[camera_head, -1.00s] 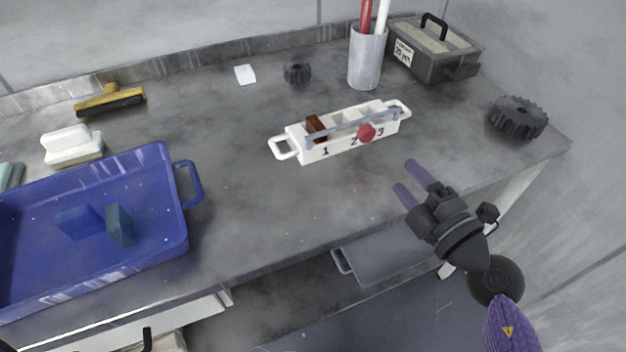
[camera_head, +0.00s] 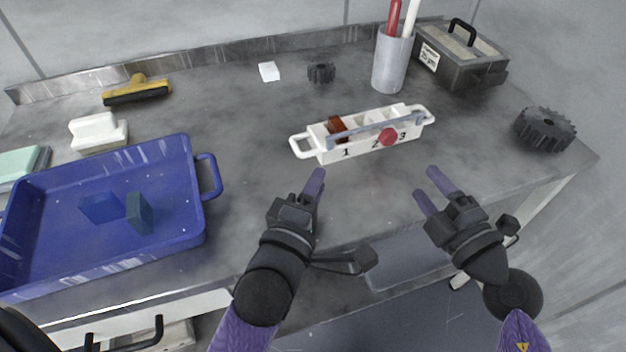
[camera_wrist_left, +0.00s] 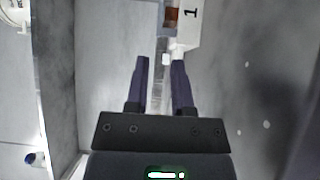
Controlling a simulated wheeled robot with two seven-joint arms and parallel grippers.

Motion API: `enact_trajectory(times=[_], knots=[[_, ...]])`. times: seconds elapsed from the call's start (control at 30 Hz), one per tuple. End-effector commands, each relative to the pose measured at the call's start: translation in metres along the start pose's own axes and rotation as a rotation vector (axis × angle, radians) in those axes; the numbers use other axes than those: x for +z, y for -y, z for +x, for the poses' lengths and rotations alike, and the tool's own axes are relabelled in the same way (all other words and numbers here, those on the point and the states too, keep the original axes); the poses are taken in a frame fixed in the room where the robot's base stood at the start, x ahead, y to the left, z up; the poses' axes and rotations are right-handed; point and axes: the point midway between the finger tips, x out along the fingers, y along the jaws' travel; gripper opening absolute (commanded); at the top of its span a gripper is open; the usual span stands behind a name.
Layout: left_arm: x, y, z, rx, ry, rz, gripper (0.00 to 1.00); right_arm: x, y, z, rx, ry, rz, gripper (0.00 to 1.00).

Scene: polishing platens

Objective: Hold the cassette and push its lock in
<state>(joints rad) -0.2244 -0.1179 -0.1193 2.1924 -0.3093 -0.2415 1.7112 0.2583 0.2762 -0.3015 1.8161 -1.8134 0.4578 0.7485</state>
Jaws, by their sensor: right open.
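The white cassette (camera_head: 330,153) lies on the grey table, numbered 1, 2 and 3 along its front, with a loop handle at each end. A brown block (camera_head: 337,125) stands in compartment 1. A grey bar with a red knob (camera_head: 389,136) runs along the cassette; I take this to be the lock. My left gripper (camera_head: 314,182) is just in front of the cassette's left end, apart from it. In the left wrist view its fingers (camera_wrist_left: 160,66) are spread and empty, with the cassette's end (camera_wrist_left: 187,32) ahead. My right gripper (camera_head: 428,182) is open and empty, in front of the cassette's right end.
A blue tray (camera_head: 168,251) with blue blocks stands at the left. A cup (camera_head: 391,66) with red and white rods, a dark box (camera_head: 462,65) and black gears (camera_head: 545,130) are behind and right. Table around the cassette is clear.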

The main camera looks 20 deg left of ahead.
Motion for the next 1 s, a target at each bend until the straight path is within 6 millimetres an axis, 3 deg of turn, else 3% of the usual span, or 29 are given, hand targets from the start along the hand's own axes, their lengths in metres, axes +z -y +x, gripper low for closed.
enact_trajectory(times=[0.5, 0.83, 1.0], knots=[[-0.007, 0.000, 0.093, -0.009, -0.020, -0.006, 0.29, 0.000, 0.000, 0.000, 0.000, 0.000, 0.000, 0.59], [-0.007, 0.001, 0.101, -0.011, -0.020, -0.006, 0.29, 0.000, 0.000, 0.000, 0.000, 0.000, 0.000, 0.59], [-0.007, 0.001, 0.101, -0.010, -0.019, -0.006, 0.00, 0.000, 0.000, 0.000, 0.000, 0.000, 0.000, 0.59]])
